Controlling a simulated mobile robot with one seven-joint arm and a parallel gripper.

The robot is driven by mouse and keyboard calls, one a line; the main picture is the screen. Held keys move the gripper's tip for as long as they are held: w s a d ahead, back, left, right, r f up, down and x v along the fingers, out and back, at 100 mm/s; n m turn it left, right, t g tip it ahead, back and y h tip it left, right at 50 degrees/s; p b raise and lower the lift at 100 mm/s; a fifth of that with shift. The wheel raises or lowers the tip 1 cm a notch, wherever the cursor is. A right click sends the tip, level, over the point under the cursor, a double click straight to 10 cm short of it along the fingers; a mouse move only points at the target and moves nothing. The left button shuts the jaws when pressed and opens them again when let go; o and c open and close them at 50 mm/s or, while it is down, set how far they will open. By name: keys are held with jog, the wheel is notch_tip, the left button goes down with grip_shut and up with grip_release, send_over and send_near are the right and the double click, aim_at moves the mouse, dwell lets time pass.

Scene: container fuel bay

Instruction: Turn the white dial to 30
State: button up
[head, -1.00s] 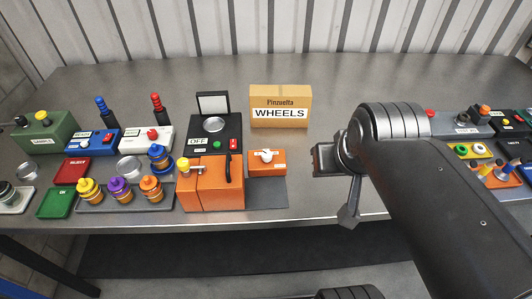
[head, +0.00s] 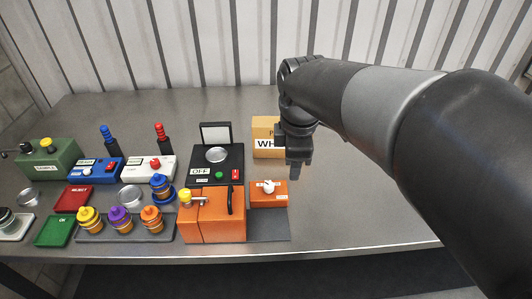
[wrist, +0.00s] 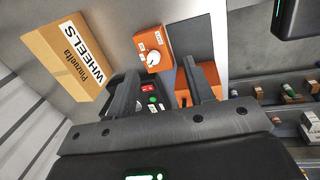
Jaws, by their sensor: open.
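The white dial (head: 268,187) sits on a small orange box (head: 262,201) to the right of a larger orange box. In the wrist view the dial (wrist: 153,57) and its orange box (wrist: 146,41) are fully seen beyond the fingers. Small white labels are around the dial, too small to read. My gripper (head: 297,168) is open and empty, pointing down above the table, a little right of the dial and apart from it. In the wrist view both dark fingers of my gripper (wrist: 160,80) show spread apart.
A WHEELS cardboard box (head: 265,130) stands behind the dial, partly hidden by my gripper. The larger orange box (head: 215,222) with a dark handle is close on the left. A black OFF device (head: 215,155) stands behind it. The table right of the dial box shows clear.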

aim_at(269, 185)
jog(key=w+a+f+n+g, duration=0.2)
jog(key=w+a+f+n, duration=0.3)
jog(key=n, duration=0.5)
jog(key=f, duration=0.3)
jog(key=w+f, duration=0.1)
jog(key=f, duration=0.5)
jog(key=shift+w+f, duration=0.15)
jog(key=shift+c, duration=0.5)
jog(key=c, duration=0.9)
